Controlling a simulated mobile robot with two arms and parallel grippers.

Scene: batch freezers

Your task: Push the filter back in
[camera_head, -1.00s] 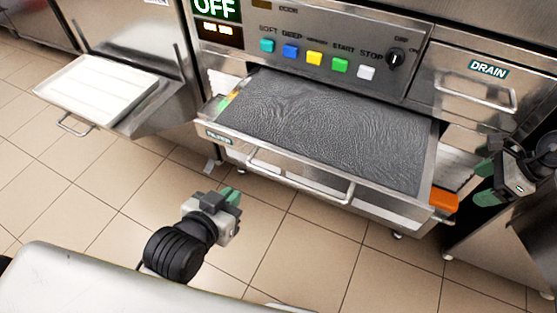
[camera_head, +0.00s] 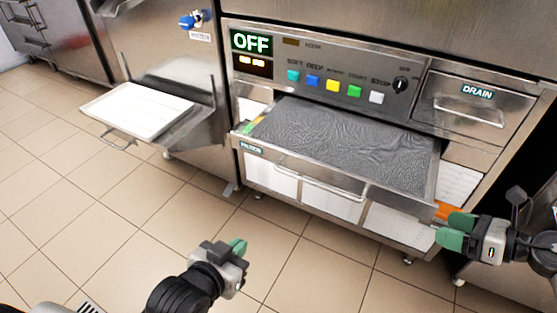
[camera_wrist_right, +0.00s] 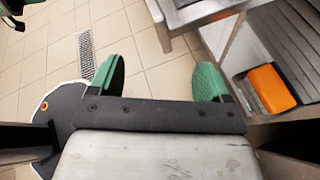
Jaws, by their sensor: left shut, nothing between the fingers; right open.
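The filter (camera_head: 345,137) is a dark grey textured pad in a metal drawer, pulled out from the machine below the button panel. Its drawer front carries a FILTER label (camera_head: 251,147) and a bar handle (camera_head: 318,184). My left gripper (camera_head: 238,250) is shut and empty over the floor, in front of the drawer and apart from it. My right gripper (camera_head: 456,232) is open near the drawer's right front corner, by an orange block (camera_head: 446,210). The right wrist view shows its green fingers (camera_wrist_right: 165,84) spread with nothing between them, and the orange block (camera_wrist_right: 266,88) to their right.
A white tray (camera_head: 137,112) on a metal shelf sticks out at the left. The DRAIN drawer (camera_head: 476,107) is at the upper right, with a handle. The panel display reads OFF (camera_head: 251,42). The tiled floor (camera_head: 150,190) in front is clear.

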